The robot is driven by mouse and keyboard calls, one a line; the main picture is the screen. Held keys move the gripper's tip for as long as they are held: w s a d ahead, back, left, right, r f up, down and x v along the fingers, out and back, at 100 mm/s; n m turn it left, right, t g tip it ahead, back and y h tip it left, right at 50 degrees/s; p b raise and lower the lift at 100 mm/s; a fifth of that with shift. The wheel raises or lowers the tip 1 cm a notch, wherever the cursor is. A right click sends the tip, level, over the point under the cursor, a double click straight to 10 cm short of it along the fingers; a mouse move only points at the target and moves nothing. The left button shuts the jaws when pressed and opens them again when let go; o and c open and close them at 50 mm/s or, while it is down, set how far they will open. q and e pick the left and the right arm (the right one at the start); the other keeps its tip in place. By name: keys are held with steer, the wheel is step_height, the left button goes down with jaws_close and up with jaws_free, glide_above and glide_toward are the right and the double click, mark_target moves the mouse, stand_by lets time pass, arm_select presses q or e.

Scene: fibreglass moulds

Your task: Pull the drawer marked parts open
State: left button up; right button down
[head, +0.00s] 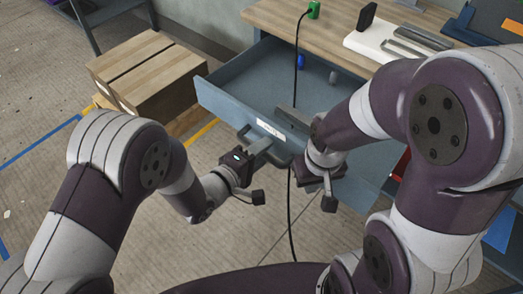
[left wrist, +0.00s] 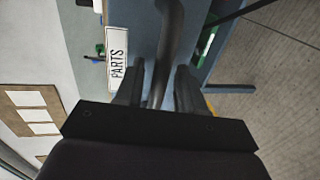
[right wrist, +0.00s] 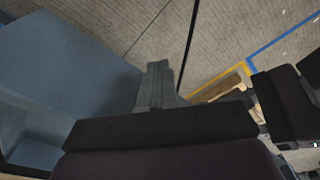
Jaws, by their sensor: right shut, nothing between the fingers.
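The blue-grey drawer (head: 222,102) stands pulled out from under the desk, its inside showing. A white label (head: 270,130) sits on its front and reads PARTS in the left wrist view (left wrist: 117,60). My left gripper (head: 258,148) is at the dark bar handle (head: 243,131). In the left wrist view the handle (left wrist: 168,40) runs between its two parted fingers (left wrist: 160,85); whether they press on it is unclear. My right gripper (head: 287,114) is shut and empty at the drawer's front edge, right of the label. Its closed fingers also show in the right wrist view (right wrist: 157,85).
A small blue object (head: 301,62) lies in the drawer near the back. A black cable hangs from the wooden desktop (head: 275,15) across the drawer.

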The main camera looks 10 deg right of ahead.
arm_select(q)
steer(key=p+v, duration=0.2)
steer(key=v, duration=1)
steer(key=shift+s+a, duration=0.2)
steer(key=shift+a, duration=0.1)
